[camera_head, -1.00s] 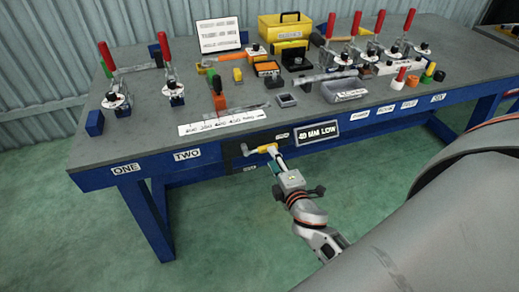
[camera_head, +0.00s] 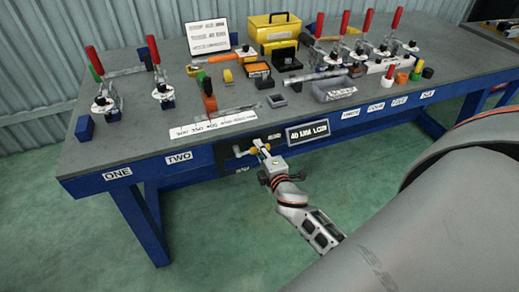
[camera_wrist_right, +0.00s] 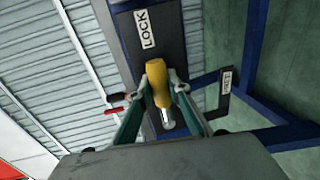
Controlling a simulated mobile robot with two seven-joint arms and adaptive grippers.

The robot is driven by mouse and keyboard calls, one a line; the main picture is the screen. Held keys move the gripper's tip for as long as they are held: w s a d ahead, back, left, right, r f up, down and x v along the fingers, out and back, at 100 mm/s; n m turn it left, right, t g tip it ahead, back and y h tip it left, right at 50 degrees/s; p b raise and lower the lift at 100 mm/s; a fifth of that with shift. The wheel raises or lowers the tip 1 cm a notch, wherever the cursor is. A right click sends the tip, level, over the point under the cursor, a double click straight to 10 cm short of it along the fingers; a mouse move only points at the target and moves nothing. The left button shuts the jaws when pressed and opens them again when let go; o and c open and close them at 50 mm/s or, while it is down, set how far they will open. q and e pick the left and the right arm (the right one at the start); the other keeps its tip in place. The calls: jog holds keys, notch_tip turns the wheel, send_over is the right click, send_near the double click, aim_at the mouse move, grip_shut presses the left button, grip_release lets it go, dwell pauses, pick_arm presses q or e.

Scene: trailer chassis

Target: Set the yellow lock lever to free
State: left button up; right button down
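The yellow lock lever (camera_head: 253,151) sits on a dark plate (camera_head: 229,158) on the front of the bench and points sideways. In the right wrist view the yellow handle (camera_wrist_right: 157,82) lies between the fingertips of my right gripper (camera_wrist_right: 164,76), which close in against both its sides. A LOCK label (camera_wrist_right: 146,28) shows above the handle, and another small label (camera_wrist_right: 226,82) is at the right, its text hard to read. In the head view my right gripper (camera_head: 260,149) reaches up to the lever and partly covers it. My left gripper is not in view.
The blue-framed bench (camera_head: 120,150) has a sign (camera_head: 308,132) right of the lever. Red-handled clamps (camera_head: 160,80), a yellow toolbox (camera_head: 272,28) and a grey bin (camera_head: 335,90) stand on top. The floor in front is clear.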

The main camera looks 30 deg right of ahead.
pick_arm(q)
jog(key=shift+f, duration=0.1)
pick_arm(e)
jog(key=shift+f, duration=0.1)
jog(key=shift+f+m+y+b, duration=0.3)
jog(key=shift+f+m+b, duration=0.15)
jog(key=shift+f+m, duration=0.3)
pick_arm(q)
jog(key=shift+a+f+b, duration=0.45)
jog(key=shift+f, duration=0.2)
pick_arm(e)
jog(key=a+f+m, duration=0.1)
jog(key=a+m, duration=0.1)
jog(key=m, duration=0.2)
jog(key=w+a+f+m+t+y, duration=0.1)
jog(key=a+f+m, duration=0.1)
jog(key=m, duration=0.2)
jog(key=a+f+m, duration=0.2)
jog(key=m, duration=0.2)
jog(key=shift+w+f+m+t+y, duration=0.25)
jog(key=shift+m+t+y, duration=0.1)
jog(key=shift+t+y, duration=0.05)
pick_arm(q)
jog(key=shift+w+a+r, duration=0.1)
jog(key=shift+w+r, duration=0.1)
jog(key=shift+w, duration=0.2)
pick_arm(e)
jog(key=c, duration=1.9)
grip_release()
